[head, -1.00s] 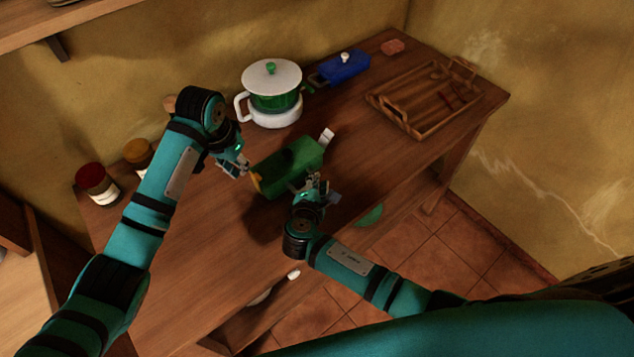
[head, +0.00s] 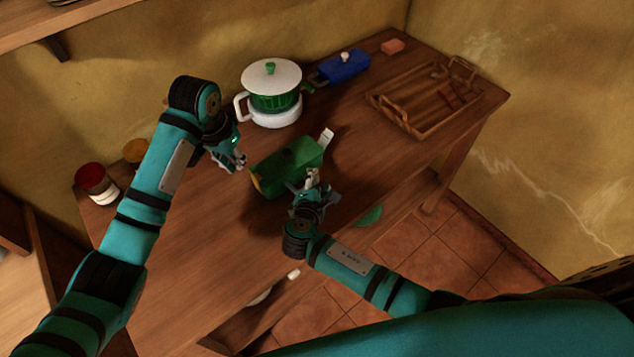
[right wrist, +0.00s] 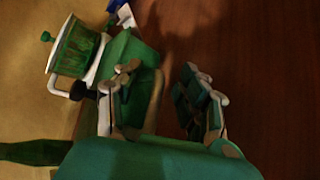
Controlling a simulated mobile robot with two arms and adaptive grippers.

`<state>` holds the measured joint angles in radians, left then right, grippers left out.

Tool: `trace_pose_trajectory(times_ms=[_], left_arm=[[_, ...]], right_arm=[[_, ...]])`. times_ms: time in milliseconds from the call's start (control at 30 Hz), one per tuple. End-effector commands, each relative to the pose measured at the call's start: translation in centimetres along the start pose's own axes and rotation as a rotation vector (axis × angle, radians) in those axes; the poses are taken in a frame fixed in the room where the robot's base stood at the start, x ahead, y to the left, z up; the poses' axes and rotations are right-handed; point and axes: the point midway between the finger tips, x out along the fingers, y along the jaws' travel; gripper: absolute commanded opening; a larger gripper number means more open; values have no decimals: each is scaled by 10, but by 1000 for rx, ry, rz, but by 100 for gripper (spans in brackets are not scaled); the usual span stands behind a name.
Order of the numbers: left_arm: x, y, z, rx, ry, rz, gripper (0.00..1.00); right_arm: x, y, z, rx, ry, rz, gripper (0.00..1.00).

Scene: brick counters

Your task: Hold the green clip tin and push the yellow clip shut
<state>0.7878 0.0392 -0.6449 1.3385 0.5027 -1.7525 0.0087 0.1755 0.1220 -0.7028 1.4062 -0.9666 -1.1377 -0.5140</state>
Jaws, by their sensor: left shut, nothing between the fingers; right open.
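The green clip tin (head: 290,160) lies on the wooden counter in the middle of the head view. Its yellow clip (head: 256,185) is at the left end, and a white clip (head: 327,137) stands out at the right end. My left gripper (head: 241,167) is shut and empty, just left of the tin's yellow-clip end, apart from it. My right gripper (head: 322,187) is open at the tin's near side. In the right wrist view, one finger of my right gripper (right wrist: 160,72) overlaps the green tin (right wrist: 146,88); contact cannot be told. The yellow clip is not discernible there.
A green and white lidded pot (head: 272,90) stands behind the tin, with a blue box (head: 344,66) beside it. A wooden tray (head: 415,128) lies at the right. Jars (head: 95,184) stand at the left. The counter's near edge runs close to my right gripper.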

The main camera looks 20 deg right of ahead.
Motion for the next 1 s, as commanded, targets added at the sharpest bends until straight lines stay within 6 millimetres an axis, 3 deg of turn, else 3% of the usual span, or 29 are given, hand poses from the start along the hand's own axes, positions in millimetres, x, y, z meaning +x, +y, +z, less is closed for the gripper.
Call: trace_pose_trajectory(times_ms=[167,600,800,1000], left_arm=[[0,0,0,0,0,0,0],[0,0,0,0,0,0,0],[0,0,0,0,0,0,0],[0,0,0,0,0,0,0]], right_arm=[[-15,-1,-1,1,3,0,42],[-102,-1,-1,2,2,-2,42],[-118,0,0,-1,1,-1,42],[-120,0,0,-1,0,-1,42]])
